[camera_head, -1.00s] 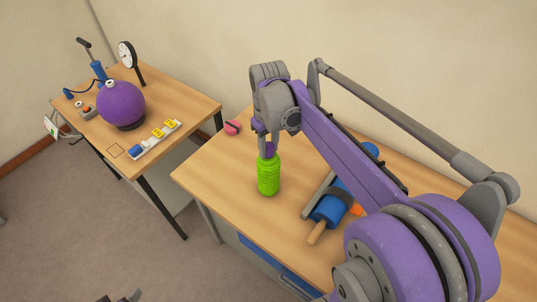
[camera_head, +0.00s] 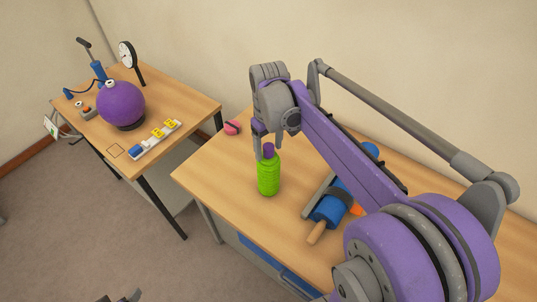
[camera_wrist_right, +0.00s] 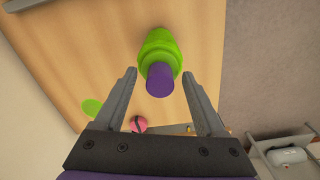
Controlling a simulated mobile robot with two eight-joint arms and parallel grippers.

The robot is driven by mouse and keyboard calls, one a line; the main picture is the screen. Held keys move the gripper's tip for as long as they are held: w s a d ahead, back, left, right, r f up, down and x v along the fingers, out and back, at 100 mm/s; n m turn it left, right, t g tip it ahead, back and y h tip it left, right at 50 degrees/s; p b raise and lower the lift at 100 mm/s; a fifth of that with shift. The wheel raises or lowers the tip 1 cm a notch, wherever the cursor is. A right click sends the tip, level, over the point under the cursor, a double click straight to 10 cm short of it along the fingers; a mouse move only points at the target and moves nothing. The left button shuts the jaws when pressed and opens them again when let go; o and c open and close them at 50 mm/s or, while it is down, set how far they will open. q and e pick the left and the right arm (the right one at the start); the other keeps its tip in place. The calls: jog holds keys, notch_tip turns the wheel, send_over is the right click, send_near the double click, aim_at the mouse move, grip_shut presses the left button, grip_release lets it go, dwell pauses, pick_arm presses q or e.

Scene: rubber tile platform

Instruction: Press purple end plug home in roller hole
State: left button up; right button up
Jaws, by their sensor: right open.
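A green ribbed roller (camera_head: 269,177) stands upright on the near bench, below my right gripper. The purple end plug (camera_head: 268,150) sits at its top end and sticks out of it; how deep it sits is hidden. In the right wrist view, the plug (camera_wrist_right: 160,79) points toward the camera, in line with the green roller (camera_wrist_right: 159,48). My right gripper (camera_wrist_right: 160,75) is open, with one finger on each side of the plug and a gap to each. A small grey piece at the bottom left edge of the head view may be my left gripper (camera_head: 121,297).
A blue cylinder with a wooden handle (camera_head: 330,212) lies right of the roller. A pink ball (camera_head: 232,127) lies behind it, at the back of the bench. A second table (camera_head: 190,110) at the left holds a purple sphere (camera_head: 121,104) and a gauge (camera_head: 127,54).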

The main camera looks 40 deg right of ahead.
aim_at(270, 146)
notch_tip(270, 146, up, 12)
dwell(0.4)
jog(key=shift+s+d+f, duration=0.1)
dwell(0.3)
